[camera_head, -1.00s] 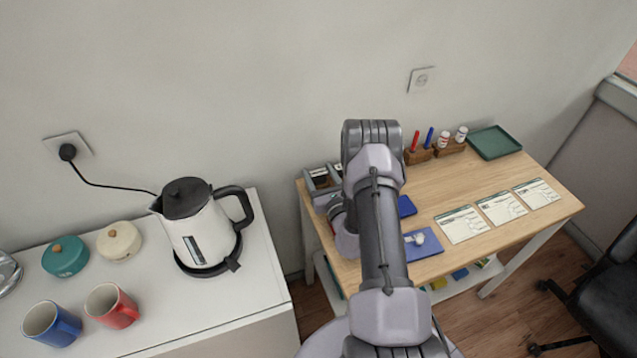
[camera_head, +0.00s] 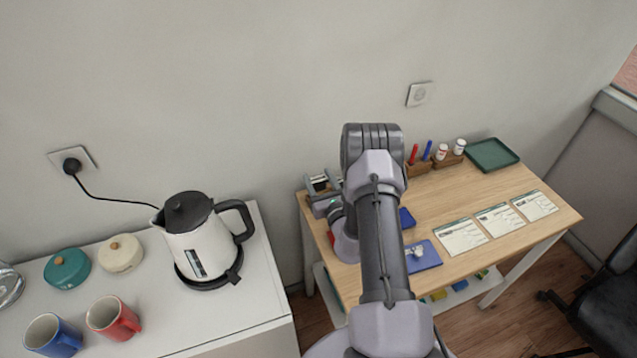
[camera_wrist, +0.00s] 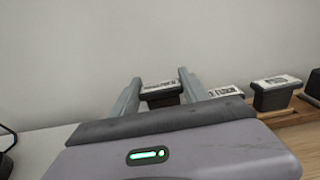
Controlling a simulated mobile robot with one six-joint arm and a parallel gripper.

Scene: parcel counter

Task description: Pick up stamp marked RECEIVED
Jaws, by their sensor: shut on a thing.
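My gripper (camera_wrist: 160,92) is shut on a dark stamp (camera_wrist: 163,101) with a white label on top. The stamp is held upright between the two fingertips, and its label is too small to read for certain. In the head view my gripper (camera_head: 320,190) is at the left back of the wooden table, partly behind my arm, with the stamp (camera_head: 320,183) between its fingers. Other dark stamps with white labels stand to the right in the wrist view: one partly behind the right finger (camera_wrist: 228,91), one on a wooden rack (camera_wrist: 276,94).
On the left counter are a kettle (camera_head: 196,240), mugs and lidded pots.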

